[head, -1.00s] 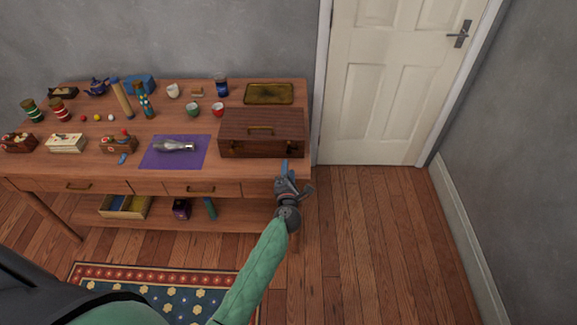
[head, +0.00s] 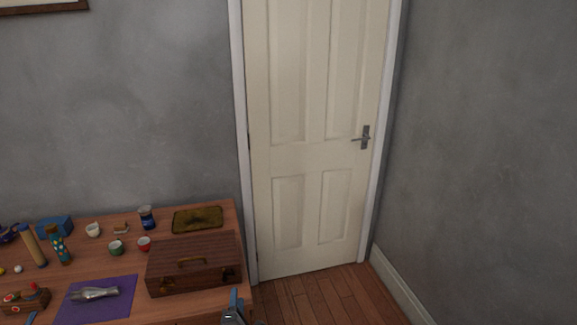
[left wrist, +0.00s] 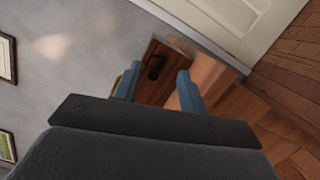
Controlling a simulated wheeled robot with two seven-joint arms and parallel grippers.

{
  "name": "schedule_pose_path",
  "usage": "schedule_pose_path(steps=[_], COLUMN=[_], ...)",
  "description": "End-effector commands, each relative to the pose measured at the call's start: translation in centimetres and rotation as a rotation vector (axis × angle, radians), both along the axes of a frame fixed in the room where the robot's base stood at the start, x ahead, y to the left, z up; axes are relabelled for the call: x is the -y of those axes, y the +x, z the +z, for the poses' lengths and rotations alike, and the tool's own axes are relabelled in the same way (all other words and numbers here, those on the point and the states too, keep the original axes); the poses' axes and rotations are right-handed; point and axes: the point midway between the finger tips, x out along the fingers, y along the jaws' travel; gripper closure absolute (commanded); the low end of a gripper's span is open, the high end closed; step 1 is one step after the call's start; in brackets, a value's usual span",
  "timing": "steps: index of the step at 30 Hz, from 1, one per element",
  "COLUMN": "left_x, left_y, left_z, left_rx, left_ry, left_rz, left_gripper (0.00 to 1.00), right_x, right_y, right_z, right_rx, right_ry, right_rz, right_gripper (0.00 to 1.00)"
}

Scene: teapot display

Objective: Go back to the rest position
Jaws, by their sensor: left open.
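My left gripper (head: 234,306) shows at the bottom edge of the head view, in front of the table's right front corner, below the wooden case. Most of its arm is out of view. In the left wrist view its two blue fingers (left wrist: 156,88) stand apart with nothing held between them. A brown wooden surface with a dark fitting shows beyond the fingers. My right gripper is in neither view.
The wooden table (head: 222,216) holds a closed wooden case (head: 194,266), a brass tray (head: 197,220), cups, a jar (head: 147,218) and a purple cloth (head: 75,308) with a silvery object. A closed white door (head: 313,150) stands right of it. Floor before the door is clear.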

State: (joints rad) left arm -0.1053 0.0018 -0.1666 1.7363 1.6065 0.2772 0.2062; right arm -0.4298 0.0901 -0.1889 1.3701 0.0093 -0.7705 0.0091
Motion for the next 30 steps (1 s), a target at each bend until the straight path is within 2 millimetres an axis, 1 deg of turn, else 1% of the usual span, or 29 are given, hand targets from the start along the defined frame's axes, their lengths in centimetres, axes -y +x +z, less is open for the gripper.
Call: schedule_pose_path(steps=[4,8,11,14,16,17,18,20,21,23,24,26,27,29,30], left_x=[3.0,5.9,7.9,9.3,9.8,9.9,9.9,9.7,9.3,8.6,8.0,7.0,6.3,5.1,4.3], left_y=[0.1,-0.3,-1.0,-2.3,-3.6,-4.3,-5.4,-7.3,-8.6,-10.7,-12.2,-14.5,-16.1,-18.7,-20.4], left_z=[-0.7,-2.9,-5.8,-9.7,-13.0,-14.5,-16.6,-19.9,-22.0,-25.0,-27.0,-29.7,-31.4,-33.9,-35.4], left_rx=[0.004,-0.018,-0.057,-0.117,-0.173,-0.200,-0.239,-0.303,-0.346,-0.412,-0.456,-0.523,-0.567,-0.633,-0.674], left_ry=[0.205,0.418,0.605,0.792,0.918,0.969,1.037,1.133,1.193,1.275,1.327,1.394,1.437,1.492,1.529], left_rz=[-0.148,-0.291,-0.414,-0.541,-0.630,-0.669,-0.721,-0.800,-0.848,-0.919,-0.963,-1.027,-1.067,-1.126,-1.159], left_gripper=[0.58,0.58,0.58,0.58,0.58,0.58,0.58,0.58,0.58,0.58,0.58,0.58,0.58,0.58,0.58], right_x=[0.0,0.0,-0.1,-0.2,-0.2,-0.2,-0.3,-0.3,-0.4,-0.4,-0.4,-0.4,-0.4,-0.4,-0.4], right_y=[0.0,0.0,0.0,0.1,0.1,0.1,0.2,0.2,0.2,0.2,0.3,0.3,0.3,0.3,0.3], right_z=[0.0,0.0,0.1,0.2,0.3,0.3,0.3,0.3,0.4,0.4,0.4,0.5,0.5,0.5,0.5], right_rx=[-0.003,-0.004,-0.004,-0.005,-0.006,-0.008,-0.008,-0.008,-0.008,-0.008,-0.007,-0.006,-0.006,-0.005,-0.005], right_ry=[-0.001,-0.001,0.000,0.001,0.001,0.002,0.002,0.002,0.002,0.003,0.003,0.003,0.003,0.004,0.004], right_rz=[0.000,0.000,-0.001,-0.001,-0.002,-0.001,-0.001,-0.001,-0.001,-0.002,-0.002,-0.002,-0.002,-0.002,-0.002], right_gripper=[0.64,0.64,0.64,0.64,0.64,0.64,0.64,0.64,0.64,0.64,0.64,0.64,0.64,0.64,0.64])
